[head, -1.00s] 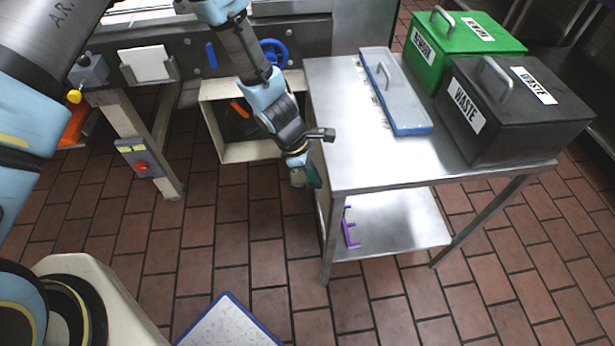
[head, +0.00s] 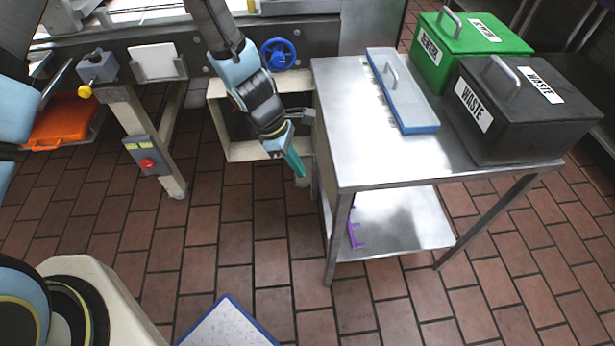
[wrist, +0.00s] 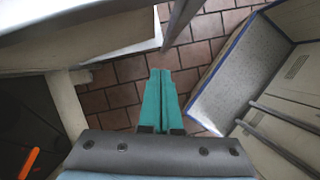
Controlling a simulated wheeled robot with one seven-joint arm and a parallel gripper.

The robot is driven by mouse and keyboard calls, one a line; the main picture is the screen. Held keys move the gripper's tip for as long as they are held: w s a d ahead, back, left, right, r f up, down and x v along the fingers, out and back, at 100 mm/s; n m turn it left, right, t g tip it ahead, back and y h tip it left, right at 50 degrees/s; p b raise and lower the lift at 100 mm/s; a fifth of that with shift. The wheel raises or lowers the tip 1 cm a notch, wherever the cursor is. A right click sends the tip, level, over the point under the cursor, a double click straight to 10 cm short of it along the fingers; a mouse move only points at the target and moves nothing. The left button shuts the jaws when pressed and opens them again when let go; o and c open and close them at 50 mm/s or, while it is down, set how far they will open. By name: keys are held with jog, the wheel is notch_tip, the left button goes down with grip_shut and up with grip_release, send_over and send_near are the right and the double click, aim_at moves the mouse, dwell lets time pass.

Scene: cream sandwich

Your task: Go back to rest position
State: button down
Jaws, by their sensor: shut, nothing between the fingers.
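My gripper (head: 296,163) shows in the head view at the end of my blue and black arm, just left of the steel table. It points down over the tiled floor. In the wrist view its two teal fingers (wrist: 161,82) lie together, shut and empty. Nothing hangs from them.
The steel table (head: 345,150) stands right of my gripper, with a blue-edged lidded tray (head: 412,100), a green box (head: 470,48) and a black waste box (head: 530,120) on it. A cream open box (head: 245,152) is behind my gripper. An orange case (head: 62,122) is far left.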

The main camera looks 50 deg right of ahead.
jog(key=shift+s+v, duration=0.2)
jog(key=shift+v, duration=2)
jog(key=shift+a, duration=0.25)
jog(key=w+a+r+m+t, duration=0.2)
jog(key=w+a+r, duration=0.4)
jog(key=w+a, duration=0.25)
jog(key=w+a+r+m+t, duration=0.1)
jog(key=w+a+r, duration=0.4)
jog(key=w+a, duration=0.35)
jog(key=w+a+r+m+t+y, duration=0.1)
jog(key=a+r, duration=0.3)
jog(key=a, duration=0.8)
jog(key=w+a+r+m+t+y, duration=0.1)
jog(key=w+a+r+m, duration=0.1)
jog(key=a, duration=1)
notch_tip(320, 180, up, 3)
jog(key=shift+f+m, duration=0.25)
jog(key=shift+m, duration=0.25)
jog(key=c, duration=1.6)
grip_release()
